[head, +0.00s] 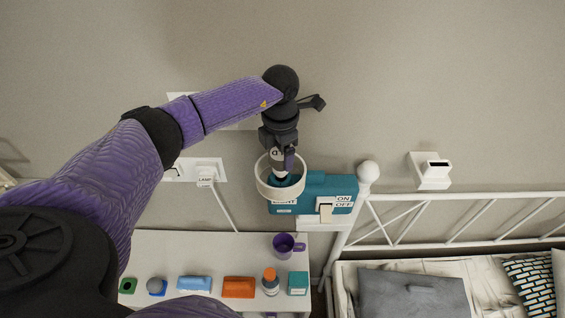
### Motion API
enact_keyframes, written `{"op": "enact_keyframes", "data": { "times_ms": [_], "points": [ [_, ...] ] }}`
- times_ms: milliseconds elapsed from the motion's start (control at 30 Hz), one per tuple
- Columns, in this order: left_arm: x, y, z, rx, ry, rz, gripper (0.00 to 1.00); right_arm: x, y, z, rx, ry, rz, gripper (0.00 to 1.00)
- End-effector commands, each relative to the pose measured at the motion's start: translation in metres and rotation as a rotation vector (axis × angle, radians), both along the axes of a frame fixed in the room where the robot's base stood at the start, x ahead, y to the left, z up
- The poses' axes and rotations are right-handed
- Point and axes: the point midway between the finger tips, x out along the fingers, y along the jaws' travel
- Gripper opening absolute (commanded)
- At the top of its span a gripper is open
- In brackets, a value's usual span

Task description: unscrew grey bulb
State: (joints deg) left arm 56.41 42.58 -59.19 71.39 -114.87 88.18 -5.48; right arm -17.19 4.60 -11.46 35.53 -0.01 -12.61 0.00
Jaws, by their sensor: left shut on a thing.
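My left gripper (281,166) reaches down from above into a cream ring-shaped shade (261,182) on a teal lamp fixture. Its jaws are shut on the grey bulb (279,171), which is mostly hidden between the fingers and inside the ring. Whether the bulb is still seated in its socket cannot be told. The teal fixture (316,185) carries a white rocker switch (326,210) beside an ON/OFF label. My right gripper is not in view.
Below, a white table (170,246) holds a purple mug (286,245), an orange-capped bottle (270,282), a teal box (298,283) and several other small items. A white bed frame (400,195) with a grey pillow (412,292) stands right. A wall plate with a plug (205,175) is left.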

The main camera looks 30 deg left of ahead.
Motion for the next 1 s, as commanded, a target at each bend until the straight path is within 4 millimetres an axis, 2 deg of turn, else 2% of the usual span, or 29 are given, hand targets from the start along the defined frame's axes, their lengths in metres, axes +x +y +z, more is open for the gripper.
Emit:
{"op": "enact_keyframes", "data": {
  "times_ms": [33,567,1000],
  "points": [
    [0.000,0.000,0.007,0.000,0.000,0.000,0.60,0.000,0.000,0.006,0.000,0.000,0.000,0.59],
    [0.000,0.000,0.043,0.000,0.001,0.001,0.60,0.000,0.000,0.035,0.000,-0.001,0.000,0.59],
    [0.000,0.000,0.043,0.000,0.001,0.000,0.59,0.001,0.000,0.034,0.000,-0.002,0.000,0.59]
  ]
}}
